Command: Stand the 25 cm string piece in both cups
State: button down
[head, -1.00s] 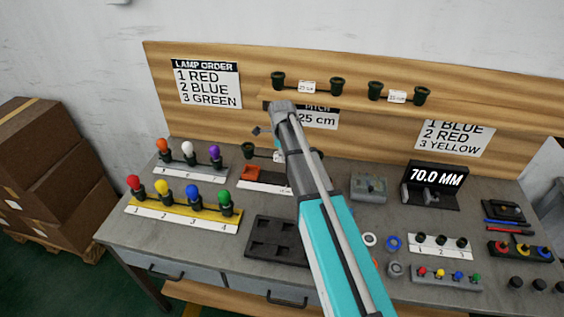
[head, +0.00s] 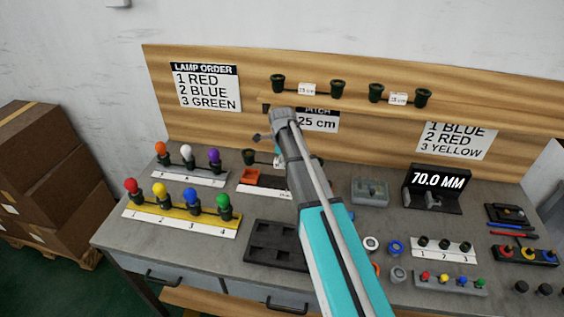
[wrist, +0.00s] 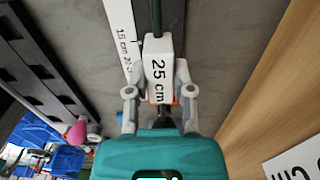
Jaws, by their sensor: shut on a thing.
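The 25 cm string piece hangs in my gripper (wrist: 158,92). The fingers are shut on its white "25 cm" label (wrist: 158,65), and its dark cable (wrist: 155,18) runs up the wrist view. In the head view, one dark socket (head: 249,157) of the piece shows left of my arm. The other is mostly hidden by the arm. An orange cup (head: 249,176) stands below the visible socket, with a small apparent gap. The second cup is hidden behind my arm. A white ruler strip (head: 258,192) lies in front of the cups; it also shows in the wrist view (wrist: 120,20).
Two more string pieces (head: 308,89) (head: 398,99) sit on the shelf above. A sign (head: 318,119) reads 25 cm. Lamp rows (head: 188,180) (head: 180,220) stand at left. A black tray (head: 275,243) is in front, a grey box (head: 370,192) to the right.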

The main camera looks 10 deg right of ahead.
jog(key=b, duration=0.4)
send_over(281, 183)
jog(key=shift+d+f, duration=0.15)
jog(key=shift+f, duration=2)
jog(key=shift+f+b, duration=1.35)
jog(key=shift+f, duration=0.15)
jog(key=shift+c, duration=2)
grip_release()
jog(key=shift+r, duration=0.2)
notch_tip(281, 183, up, 8)
jog(key=p, duration=0.8)
jog(key=shift+r+p, duration=0.25)
jog(key=shift+p, duration=0.15)
